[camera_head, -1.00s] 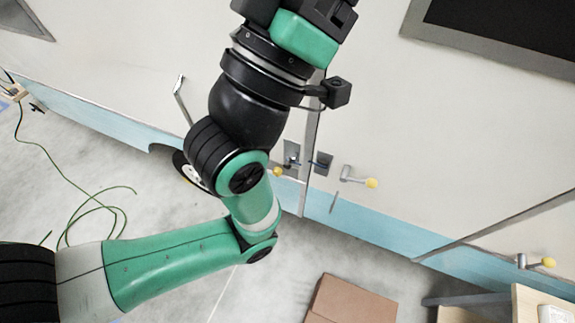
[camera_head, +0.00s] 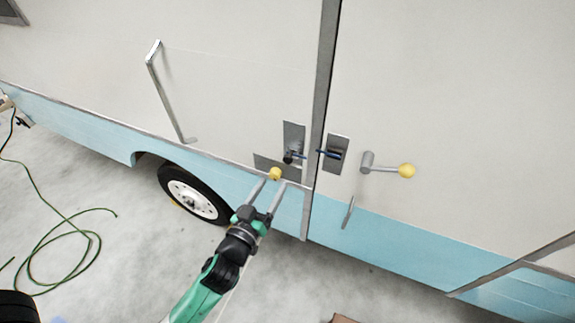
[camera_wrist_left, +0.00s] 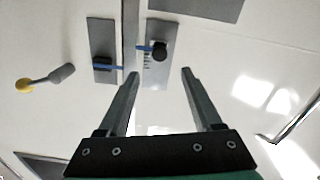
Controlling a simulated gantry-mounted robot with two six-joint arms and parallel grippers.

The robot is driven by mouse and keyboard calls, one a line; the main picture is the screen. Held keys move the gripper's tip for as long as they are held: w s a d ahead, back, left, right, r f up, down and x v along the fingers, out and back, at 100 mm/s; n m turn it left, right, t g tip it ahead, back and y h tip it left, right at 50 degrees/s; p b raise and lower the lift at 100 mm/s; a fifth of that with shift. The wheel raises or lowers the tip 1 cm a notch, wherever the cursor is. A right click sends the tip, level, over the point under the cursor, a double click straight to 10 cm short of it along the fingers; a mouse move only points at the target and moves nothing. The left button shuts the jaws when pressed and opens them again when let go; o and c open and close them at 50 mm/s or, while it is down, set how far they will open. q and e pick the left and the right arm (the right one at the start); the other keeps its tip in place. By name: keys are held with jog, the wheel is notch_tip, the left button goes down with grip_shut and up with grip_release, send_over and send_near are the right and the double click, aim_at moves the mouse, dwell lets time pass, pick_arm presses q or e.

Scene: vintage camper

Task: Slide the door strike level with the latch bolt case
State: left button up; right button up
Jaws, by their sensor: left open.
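The door strike (camera_head: 289,157) is a small dark knobbed piece with a blue mark on an upright grey plate left of the door seam. In the left wrist view, turned roughly upside down, the strike (camera_wrist_left: 160,50) is right of the seam beside scale marks. The latch bolt case (camera_head: 334,154) is dark with a blue line, on a plate across the seam; it also shows in the wrist view (camera_wrist_left: 102,64). The two blue marks are offset in the wrist view, the strike's lower on the camper. My left gripper (camera_head: 271,184) is open and empty, fingers toward the plates, below the strike.
A yellow ball (camera_head: 275,173) sits by a horizontal grey plate close to my fingertips. A yellow-ended lever (camera_head: 407,170) sticks out at right. A long grab handle (camera_head: 168,92) stands out at left. A wheel (camera_head: 195,198) and green cable (camera_head: 80,240) are lower left.

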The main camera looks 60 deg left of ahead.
aim_at(287, 161)
pick_arm(q)
jog(key=x, duration=1.1)
jog(key=shift+w+r+p, duration=0.1)
jog(key=shift+w+p, duration=0.1)
jog(key=shift+p, duration=0.1)
grip_shut()
